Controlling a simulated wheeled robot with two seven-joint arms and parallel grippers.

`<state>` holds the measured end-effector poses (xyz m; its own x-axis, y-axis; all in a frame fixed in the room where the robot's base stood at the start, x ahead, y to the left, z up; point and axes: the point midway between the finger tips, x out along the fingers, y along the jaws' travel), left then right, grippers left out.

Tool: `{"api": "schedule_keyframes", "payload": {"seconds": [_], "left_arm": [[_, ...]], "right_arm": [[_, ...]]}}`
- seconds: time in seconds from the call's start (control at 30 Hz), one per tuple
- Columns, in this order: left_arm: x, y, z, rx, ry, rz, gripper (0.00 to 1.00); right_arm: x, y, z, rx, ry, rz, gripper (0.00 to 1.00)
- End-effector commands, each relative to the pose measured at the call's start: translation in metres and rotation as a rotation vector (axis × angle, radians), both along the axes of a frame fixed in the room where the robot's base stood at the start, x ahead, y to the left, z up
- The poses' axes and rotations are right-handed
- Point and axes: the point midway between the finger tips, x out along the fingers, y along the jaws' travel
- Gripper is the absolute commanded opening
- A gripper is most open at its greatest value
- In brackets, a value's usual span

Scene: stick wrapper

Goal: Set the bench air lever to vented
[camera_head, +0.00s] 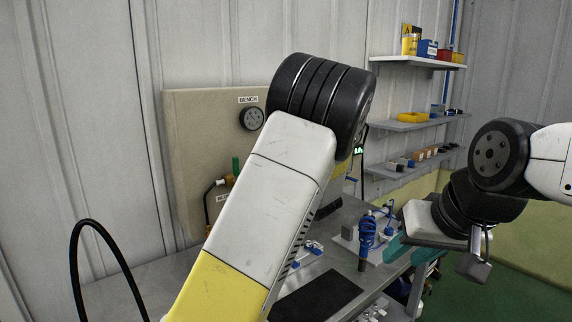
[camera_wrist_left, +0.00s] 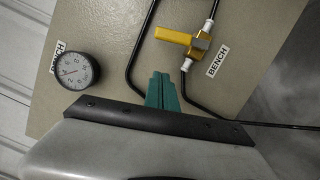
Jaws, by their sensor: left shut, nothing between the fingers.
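The bench air lever (camera_wrist_left: 175,36) is a yellow handle on a brass valve (camera_wrist_left: 199,46), beside a BENCH label (camera_wrist_left: 217,62) in the left wrist view. The handle points left, across the line of the pipe. My left gripper (camera_wrist_left: 161,76) has its teal fingers shut and empty, a little below the handle in that picture and apart from it. In the head view the valve (camera_head: 224,181) is small on the panel, partly hidden by my left arm. My right gripper (camera_head: 394,248) is over the bench at right, far from the lever; its finger gap is unclear.
A round gauge (camera_wrist_left: 73,70) sits on the beige panel (camera_head: 188,130); black hoses run beside the valve. Shelves (camera_head: 418,62) with small bins hang at right.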

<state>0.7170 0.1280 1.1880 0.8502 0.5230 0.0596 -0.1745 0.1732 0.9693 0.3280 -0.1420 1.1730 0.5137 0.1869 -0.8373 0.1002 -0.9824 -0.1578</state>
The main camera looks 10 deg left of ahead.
Motion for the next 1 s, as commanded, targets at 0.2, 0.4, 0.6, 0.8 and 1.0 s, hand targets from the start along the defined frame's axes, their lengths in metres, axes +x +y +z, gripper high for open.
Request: {"api": "schedule_keyframes", "payload": {"seconds": [0.2, 0.4, 0.6, 0.8, 1.0], "left_arm": [[-0.022, -0.015, -0.002, 0.000, 0.002, -0.002, 0.00], [-0.048, -0.031, -0.004, -0.001, 0.002, -0.005, 0.00], [-0.070, -0.043, -0.006, -0.001, 0.001, -0.001, 0.00], [-0.075, -0.047, -0.006, 0.000, 0.001, -0.001, 0.00], [-0.075, -0.047, -0.006, 0.000, 0.001, 0.000, 0.00]], "right_arm": [[0.000, 0.000, 0.000, 0.000, 0.000, 0.000, 0.36], [0.000, 0.000, 0.000, 0.000, 0.001, 0.000, 0.36], [0.000, 0.000, 0.000, 0.000, 0.001, 0.000, 0.36], [0.000, 0.000, 0.000, 0.000, 0.001, 0.000, 0.36], [0.000, 0.000, 0.000, 0.000, 0.001, 0.000, 0.36]]}}
